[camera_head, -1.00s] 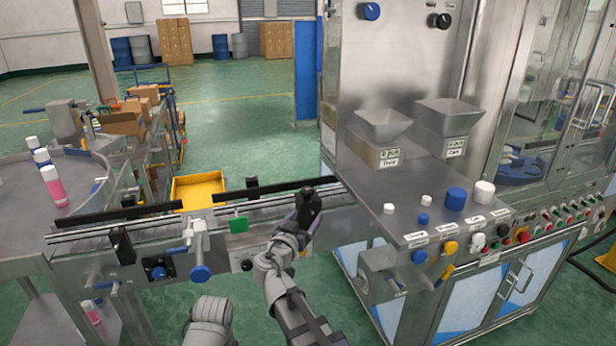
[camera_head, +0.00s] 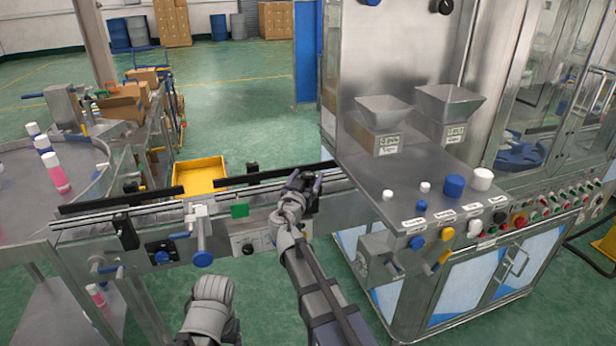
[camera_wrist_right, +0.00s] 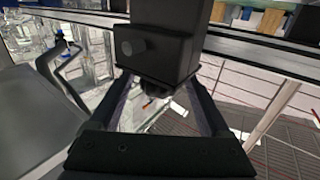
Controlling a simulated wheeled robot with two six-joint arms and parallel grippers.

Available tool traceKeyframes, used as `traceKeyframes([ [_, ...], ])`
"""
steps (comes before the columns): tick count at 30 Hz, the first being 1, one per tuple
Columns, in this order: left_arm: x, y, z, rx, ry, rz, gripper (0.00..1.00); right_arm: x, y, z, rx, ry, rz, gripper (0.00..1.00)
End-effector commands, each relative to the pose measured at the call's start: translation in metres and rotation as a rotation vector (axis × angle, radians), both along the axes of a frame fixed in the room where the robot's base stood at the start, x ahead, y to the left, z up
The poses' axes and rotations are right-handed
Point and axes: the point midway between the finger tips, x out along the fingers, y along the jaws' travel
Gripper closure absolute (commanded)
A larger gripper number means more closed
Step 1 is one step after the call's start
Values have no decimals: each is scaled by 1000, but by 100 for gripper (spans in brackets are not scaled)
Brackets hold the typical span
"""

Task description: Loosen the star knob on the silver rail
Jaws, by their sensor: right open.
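The silver rail (camera_head: 160,212) runs along the conveyor front from the left to the machine. My right gripper (camera_head: 304,180) is at the rail's right part, at a black clamp block. In the right wrist view this black block (camera_wrist_right: 155,38) fills the top centre, with a small round stub on its face. A dark piece, perhaps the star knob (camera_wrist_right: 156,88), shows under the block, between the open fingers of my right gripper (camera_wrist_right: 160,92). The knob's shape is unclear, and I cannot tell whether the fingers touch it. In the head view the gripper hides it.
Another black clamp (camera_head: 125,230) and a blue-handled clamp (camera_head: 202,240) sit along the rail to the left. The steel machine table (camera_head: 400,195) with white and blue caps stands close on the right. A yellow bin (camera_head: 200,177) is behind the rail.

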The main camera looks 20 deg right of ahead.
Motion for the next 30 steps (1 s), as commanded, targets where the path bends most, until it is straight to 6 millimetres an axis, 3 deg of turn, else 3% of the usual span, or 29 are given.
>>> traceKeyframes([
  [10,0,0,0,0,0,0,24,6,-5,0,0,0,-1,21],
  [30,0,0,0,0,0,0,24,6,-5,0,0,0,-1,96],
])
